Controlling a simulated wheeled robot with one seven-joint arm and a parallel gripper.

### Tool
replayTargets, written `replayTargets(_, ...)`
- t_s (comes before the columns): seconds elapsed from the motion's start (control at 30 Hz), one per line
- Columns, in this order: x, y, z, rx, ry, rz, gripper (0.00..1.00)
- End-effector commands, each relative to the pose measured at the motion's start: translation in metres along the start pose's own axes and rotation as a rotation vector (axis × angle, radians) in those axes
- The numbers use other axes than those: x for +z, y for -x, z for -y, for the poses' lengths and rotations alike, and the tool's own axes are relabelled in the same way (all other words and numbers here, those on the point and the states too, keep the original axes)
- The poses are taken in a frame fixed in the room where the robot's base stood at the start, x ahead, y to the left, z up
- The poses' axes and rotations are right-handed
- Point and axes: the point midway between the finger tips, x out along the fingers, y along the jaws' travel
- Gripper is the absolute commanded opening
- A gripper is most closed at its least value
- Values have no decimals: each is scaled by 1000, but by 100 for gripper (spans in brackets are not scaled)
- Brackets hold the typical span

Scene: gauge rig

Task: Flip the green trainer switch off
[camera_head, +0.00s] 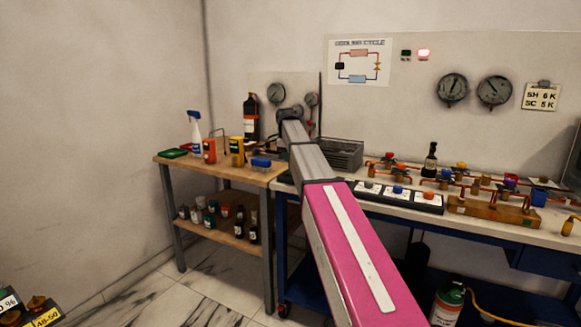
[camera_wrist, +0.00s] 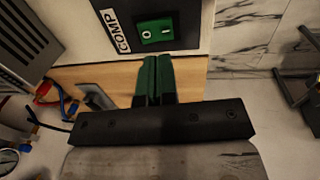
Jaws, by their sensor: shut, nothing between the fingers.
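My gripper (camera_wrist: 158,60) is shut and empty. Its two green fingers lie side by side, with their tips just below the switch in the picture. A small gap shows between tips and switch; I cannot tell the depth or which side of the rocker is pressed. In the head view my arm reaches to the trainer panel (camera_head: 301,84), and the switch cannot be made out there.
Gauges (camera_head: 276,94) and a black bottle (camera_head: 251,117) stand near my arm's end. A wooden side table (camera_head: 170,160) holds a spray bottle (camera_head: 194,131) and yellow and orange tools. A bench with pipework (camera_head: 480,187) lies right. On the wall, a red lamp (camera_head: 424,54) is lit.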

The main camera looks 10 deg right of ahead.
Motion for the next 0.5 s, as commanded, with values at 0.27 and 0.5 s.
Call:
replayTargets(0.27,0,58,-1,2,0,-1,0)
replayTargets(0.5,1,86,0,1,0,0,0)
